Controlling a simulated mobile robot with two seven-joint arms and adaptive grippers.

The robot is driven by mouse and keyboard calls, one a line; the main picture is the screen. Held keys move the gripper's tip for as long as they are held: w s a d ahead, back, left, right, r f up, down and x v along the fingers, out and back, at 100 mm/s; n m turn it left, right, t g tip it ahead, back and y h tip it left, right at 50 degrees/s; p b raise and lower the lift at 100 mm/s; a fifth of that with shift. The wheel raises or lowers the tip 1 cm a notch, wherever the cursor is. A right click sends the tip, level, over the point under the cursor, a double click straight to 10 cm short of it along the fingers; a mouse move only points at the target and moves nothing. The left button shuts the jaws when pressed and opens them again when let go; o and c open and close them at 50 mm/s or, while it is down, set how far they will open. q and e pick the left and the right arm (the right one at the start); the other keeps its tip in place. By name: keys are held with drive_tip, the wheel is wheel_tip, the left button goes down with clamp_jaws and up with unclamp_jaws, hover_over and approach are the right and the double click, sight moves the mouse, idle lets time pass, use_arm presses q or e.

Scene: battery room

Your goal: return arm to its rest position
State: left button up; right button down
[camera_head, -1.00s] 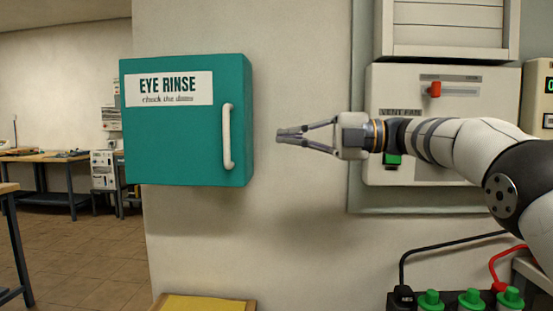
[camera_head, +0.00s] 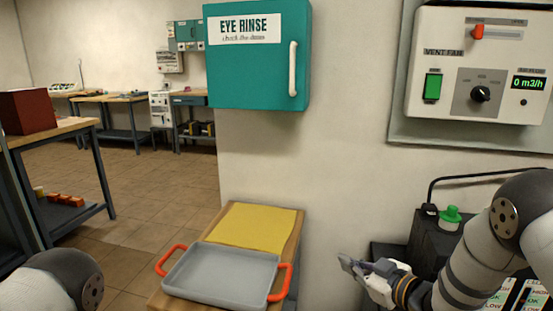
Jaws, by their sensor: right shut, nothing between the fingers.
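My right gripper (camera_head: 362,272) is at the lower right, low in front of the wall, with its fingers shut and nothing between them. My right arm (camera_head: 478,258) comes in from the right edge, bent down to the gripper. The gripper is to the right of a grey tray and apart from it. Part of my left arm (camera_head: 62,282) shows at the bottom left; its gripper is out of the picture.
A grey tray (camera_head: 222,272) with orange handles and a yellow mat (camera_head: 252,226) lie on a wooden stand. A teal eye rinse cabinet (camera_head: 258,78), closed, and a vent fan panel (camera_head: 452,88) are on the wall. A black unit with a green cap (camera_head: 450,213) stands behind my right arm.

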drive_tip(key=s+d+f+m+g+h, duration=0.2)
drive_tip(key=s+f+m+g+h, duration=0.15)
drive_tip(key=s+f, duration=0.8)
drive_tip(key=s+d+f+m+g+h, duration=0.1)
drive_tip(key=s+f+m+g+h, duration=0.2)
drive_tip(key=s+f, duration=0.8)
drive_tip(key=s+r+m+g, duration=0.1)
drive_tip(key=s+g, duration=0.1)
drive_tip(key=s, duration=0.8)
drive_tip(key=s+d+r+m+g, duration=0.1)
drive_tip(key=s+r+g, duration=0.1)
drive_tip(key=s, duration=0.8)
drive_tip(key=s+d+r+m+g+h, duration=0.1)
drive_tip(key=s+g, duration=0.3)
drive_tip(key=s, duration=0.6)
drive_tip(key=shift+s+r+p, duration=0.2)
drive_tip(key=shift+r+p, duration=0.15)
drive_tip(key=shift+r, duration=0.3)
drive_tip(key=shift+d+g, duration=0.1)
drive_tip(key=shift+g, duration=0.15)
